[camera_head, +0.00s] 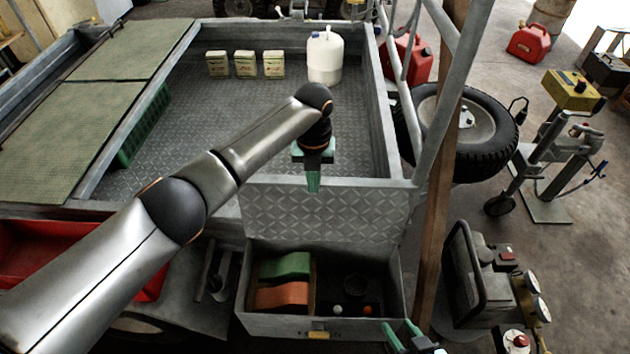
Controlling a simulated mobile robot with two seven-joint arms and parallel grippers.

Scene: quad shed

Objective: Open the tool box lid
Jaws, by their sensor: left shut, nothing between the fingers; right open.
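The tool box (275,326) is at the bottom centre, with a small yellowish latch on its front. Its diamond-plate lid (365,212) is raised and stands upright at the back, so the inside shows. My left gripper (313,186) is shut and empty, pointing down at the upper edge of the lid; I cannot tell whether it touches the lid. My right gripper (403,332) is open at the bottom edge, by the box's front right corner. Only its green fingertips and a little of its body show.
Inside the box are a green piece (288,265), an orange piece (282,296) and small round items. Behind stands a trailer bed with a white jug (325,57) and several small boxes. A wooden post (436,225) and a gauge unit (495,280) are to the right.

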